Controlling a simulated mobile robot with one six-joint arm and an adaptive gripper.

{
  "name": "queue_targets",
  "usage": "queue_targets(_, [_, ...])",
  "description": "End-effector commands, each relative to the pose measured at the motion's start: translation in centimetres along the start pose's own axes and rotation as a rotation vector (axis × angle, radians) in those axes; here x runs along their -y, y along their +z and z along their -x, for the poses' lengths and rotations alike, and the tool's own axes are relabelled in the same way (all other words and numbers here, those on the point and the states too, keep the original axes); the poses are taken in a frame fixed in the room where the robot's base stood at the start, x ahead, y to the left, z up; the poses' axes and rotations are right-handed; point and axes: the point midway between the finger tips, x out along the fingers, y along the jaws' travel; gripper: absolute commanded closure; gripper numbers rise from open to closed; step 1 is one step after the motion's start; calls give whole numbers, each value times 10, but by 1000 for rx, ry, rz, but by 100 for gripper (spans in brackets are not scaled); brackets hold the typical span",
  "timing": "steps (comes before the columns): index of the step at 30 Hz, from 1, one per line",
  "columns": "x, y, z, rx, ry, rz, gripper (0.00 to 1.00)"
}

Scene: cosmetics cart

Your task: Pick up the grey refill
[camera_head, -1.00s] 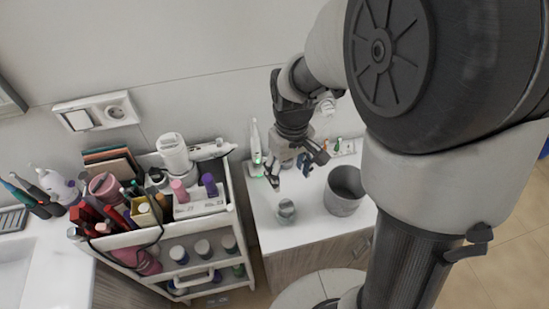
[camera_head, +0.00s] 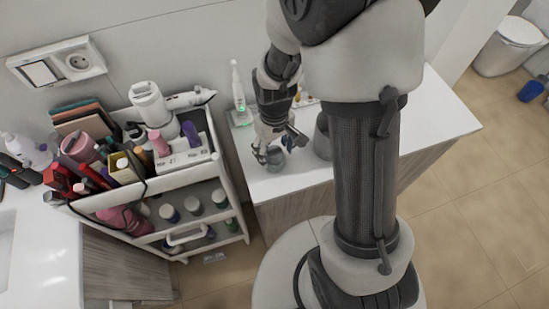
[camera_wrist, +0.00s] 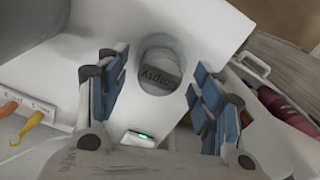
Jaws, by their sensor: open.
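A round glass jar (camera_wrist: 162,50) stands on the white counter. Inside it is a grey round piece (camera_wrist: 160,78) with the word "Empty" on it, which appears to be the grey refill. In the head view the jar (camera_head: 274,158) is partly hidden by my gripper (camera_head: 277,150). In the wrist view my gripper (camera_wrist: 160,72) is open, with one blue-padded finger left of the jar and the other right. No contact with the jar or the grey piece is visible.
A grey bin (camera_head: 322,138) stands right of the jar, partly behind my column. A toothbrush on a green-lit base (camera_head: 239,95) is at the wall. The crowded cart (camera_head: 195,166) stands left of the counter (camera_head: 425,120). The counter's right part is clear.

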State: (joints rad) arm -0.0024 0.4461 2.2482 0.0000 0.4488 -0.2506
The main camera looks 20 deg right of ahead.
Motion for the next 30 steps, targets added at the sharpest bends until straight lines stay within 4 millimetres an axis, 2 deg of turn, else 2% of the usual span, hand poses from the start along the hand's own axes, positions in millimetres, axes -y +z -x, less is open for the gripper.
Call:
queue_targets(8, [0, 0, -2, -2, 0, 0, 40])
queue_targets(24, [0, 0, -2, -2, 0, 0, 75])
queue_targets(30, [0, 0, -2, -2, 0, 0, 76])
